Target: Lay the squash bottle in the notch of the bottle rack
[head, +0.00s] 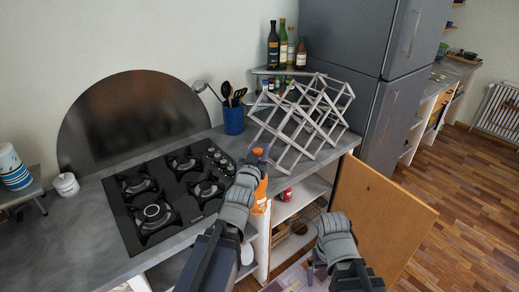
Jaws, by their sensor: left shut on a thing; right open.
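The orange squash bottle (261,193) is roughly upright at the counter's front edge, partly hidden behind my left gripper. My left gripper (257,165) is shut on the bottle near its upper part. The bottle rack (318,113), a pale wooden criss-cross lattice, stands on the right end of the counter, behind and to the right of the bottle. The bottle is apart from the rack's upper notches. My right gripper (313,272) is open and empty, low in front of the open cupboard.
A black gas hob (150,217) fills the counter's left part. A blue utensil pot (233,120) stands left of the rack, and several dark bottles (273,48) behind it. An open wooden door (375,222) juts out at right. A red can (286,194) sits inside the cupboard.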

